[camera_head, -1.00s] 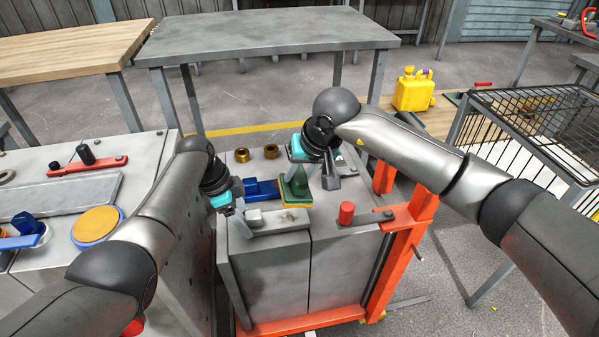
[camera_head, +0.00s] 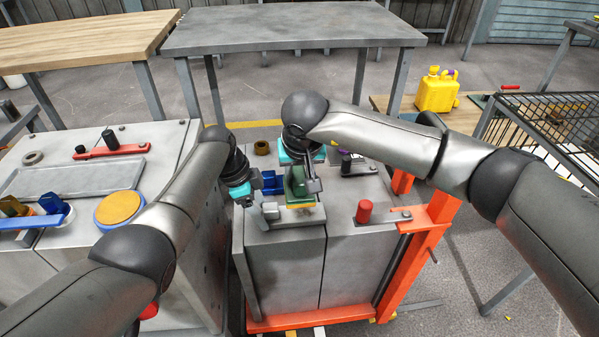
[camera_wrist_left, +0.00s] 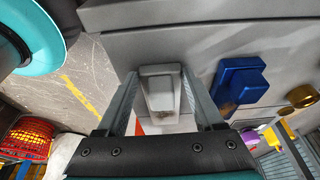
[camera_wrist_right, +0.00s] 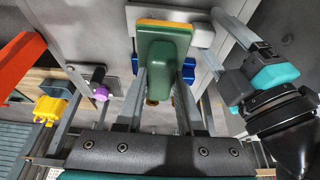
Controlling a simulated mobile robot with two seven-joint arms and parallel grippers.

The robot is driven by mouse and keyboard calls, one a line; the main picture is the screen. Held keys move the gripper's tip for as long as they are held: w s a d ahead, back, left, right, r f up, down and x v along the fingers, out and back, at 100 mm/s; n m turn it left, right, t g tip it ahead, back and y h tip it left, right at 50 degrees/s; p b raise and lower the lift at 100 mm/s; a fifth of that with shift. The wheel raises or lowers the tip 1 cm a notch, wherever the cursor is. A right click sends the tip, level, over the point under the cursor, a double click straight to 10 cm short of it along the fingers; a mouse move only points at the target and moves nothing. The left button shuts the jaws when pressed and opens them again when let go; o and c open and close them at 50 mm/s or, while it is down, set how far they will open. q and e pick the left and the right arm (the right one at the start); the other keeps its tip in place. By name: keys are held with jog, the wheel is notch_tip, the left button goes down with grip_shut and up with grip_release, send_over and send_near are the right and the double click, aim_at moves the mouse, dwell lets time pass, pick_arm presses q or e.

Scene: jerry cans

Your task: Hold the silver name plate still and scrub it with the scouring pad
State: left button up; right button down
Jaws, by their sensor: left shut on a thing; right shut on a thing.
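The silver name plate (camera_head: 285,221) lies flat on the grey cabinet's top, with a pale grey block (camera_wrist_left: 160,88) standing up at its left end. My left gripper (camera_head: 264,200) is shut on this block; its fingers lie along both sides of it in the left wrist view. The scouring pad has a green grip (camera_wrist_right: 163,48) and a yellow-orange underside (camera_wrist_right: 166,23). It is on the plate, right of the block. My right gripper (camera_head: 304,178) is shut on the green grip from behind. The pad's exact contact with the plate is partly hidden.
A blue block (camera_wrist_left: 240,82) is just behind the plate. A brass ring (camera_head: 262,148) stands further back. A red knob (camera_head: 364,211) on a grey strip is to the right. My two grippers are close together. The wide grey table (camera_head: 290,28) behind is bare.

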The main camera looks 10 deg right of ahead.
jog(key=shift+f, duration=2.5)
jog(key=c, duration=1.1)
grip_release()
grip_shut()
